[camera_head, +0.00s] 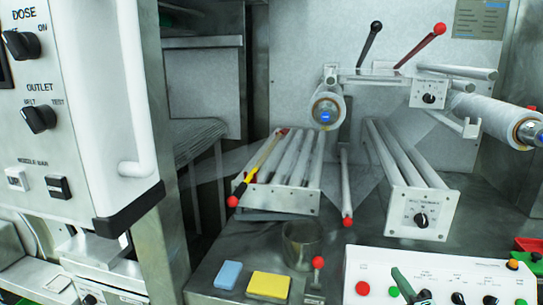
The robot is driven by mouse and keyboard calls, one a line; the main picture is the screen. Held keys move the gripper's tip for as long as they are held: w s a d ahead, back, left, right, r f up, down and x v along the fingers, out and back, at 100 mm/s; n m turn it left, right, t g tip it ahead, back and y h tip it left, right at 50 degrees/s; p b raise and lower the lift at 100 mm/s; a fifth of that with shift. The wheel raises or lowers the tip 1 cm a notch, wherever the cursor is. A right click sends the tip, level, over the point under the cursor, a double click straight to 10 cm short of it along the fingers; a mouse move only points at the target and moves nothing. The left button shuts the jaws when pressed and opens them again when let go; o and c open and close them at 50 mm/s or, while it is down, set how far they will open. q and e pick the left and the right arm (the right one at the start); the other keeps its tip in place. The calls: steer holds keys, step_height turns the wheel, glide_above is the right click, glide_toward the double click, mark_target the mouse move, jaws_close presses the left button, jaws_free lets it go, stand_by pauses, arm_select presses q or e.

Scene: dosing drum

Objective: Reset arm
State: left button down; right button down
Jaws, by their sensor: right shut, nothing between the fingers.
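A narrow dark shape with a pale edge rises from the bottom edge in front of the white control panel (455,260). It appears to be the tip of my right gripper (400,274), closed and empty. The rest of it and its arm are out of the picture. I cannot tell how far it is from the panel's face. My left gripper is not in view.
A white dosing cabinet (85,100) with knobs fills the left.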

steer(key=s+a+f+m+g, duration=0.2)
steer(key=s+a+f+m, duration=0.15)
steer(key=s+f, duration=0.35)
steer(key=s+a+f+m+g, duration=0.25)
steer(key=s+f+m, duration=0.3)
steer(key=f, duration=0.35)
steer(key=s+a+f+m+g, duration=0.2)
steer(key=s+a+f+m, duration=0.1)
steer(key=s, duration=0.5)
steer(key=s+a+f+m+g+y, duration=0.1)
steer(key=s+a+f+m, duration=0.3)
steer(key=s, duration=0.5)
step_height(320, 180, down, 2)
steer(key=shift+s+f+m+g, duration=0.1)
steer(key=shift+s+m+g, duration=0.25)
steer(key=shift+m, duration=0.85)
